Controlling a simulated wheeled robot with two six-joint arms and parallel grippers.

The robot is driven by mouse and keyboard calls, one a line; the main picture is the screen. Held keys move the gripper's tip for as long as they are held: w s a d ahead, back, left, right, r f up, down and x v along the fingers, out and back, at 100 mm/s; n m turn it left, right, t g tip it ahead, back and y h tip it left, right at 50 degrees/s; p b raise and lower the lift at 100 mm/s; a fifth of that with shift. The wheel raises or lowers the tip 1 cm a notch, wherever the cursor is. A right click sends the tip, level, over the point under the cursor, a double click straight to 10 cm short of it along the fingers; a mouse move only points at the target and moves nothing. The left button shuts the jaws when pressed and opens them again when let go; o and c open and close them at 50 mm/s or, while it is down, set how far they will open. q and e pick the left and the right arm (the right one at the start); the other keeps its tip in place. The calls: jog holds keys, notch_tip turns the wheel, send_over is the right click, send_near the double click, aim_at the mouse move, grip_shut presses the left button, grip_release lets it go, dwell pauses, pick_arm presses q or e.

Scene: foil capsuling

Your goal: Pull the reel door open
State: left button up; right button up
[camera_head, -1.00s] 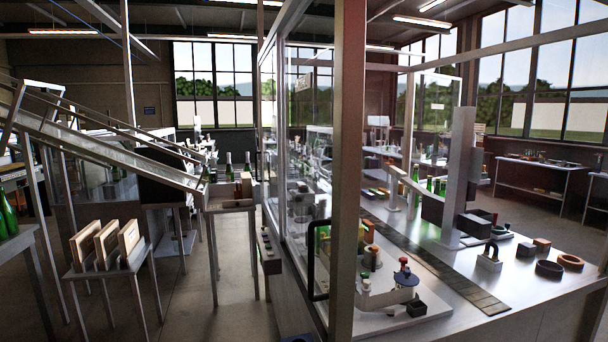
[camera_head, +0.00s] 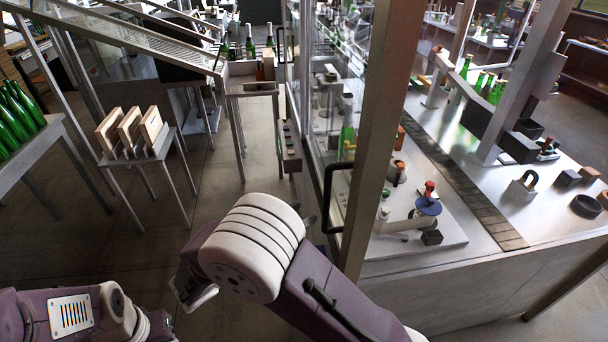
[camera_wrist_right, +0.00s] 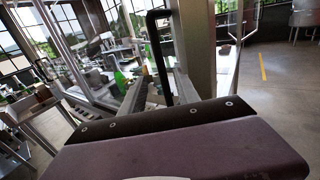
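A black bar handle (camera_head: 328,200) stands upright on the near end of the glass-sided cabinet, beside its thick metal corner post (camera_head: 371,130). The glazed side (camera_head: 318,110) that I take for the reel door looks closed. My right gripper (camera_head: 306,214) is mostly hidden behind my white wrist joint; only dark finger parts show, just left of the handle. In the right wrist view its two fingers (camera_wrist_right: 160,82) are spread, and the handle (camera_wrist_right: 157,45) shows between them. I cannot tell whether they touch it.
Inside the cabinet, a bench (camera_head: 425,232) holds a blue-topped device (camera_head: 428,206) and small parts. A stand (camera_head: 160,157) with wooden boards and a table (camera_head: 40,135) of green bottles are at left. Floor (camera_head: 215,185) between stand and cabinet is clear.

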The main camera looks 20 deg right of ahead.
aim_at(325, 199)
jog(key=x, duration=0.1)
jog(key=p+x, duration=0.1)
jog(key=x, duration=0.1)
jog(key=p+x, duration=0.1)
jog(key=x, duration=0.1)
jog(key=shift+s+d+r, duration=0.15)
jog(key=shift+s+r, duration=0.1)
jog(key=shift+r, duration=0.1)
jog(key=x, duration=0.4)
jog(key=shift+w+f+p, duration=0.25)
jog(key=shift+f+p, duration=0.15)
jog(key=shift+s, duration=0.15)
grip_shut()
dwell(0.4)
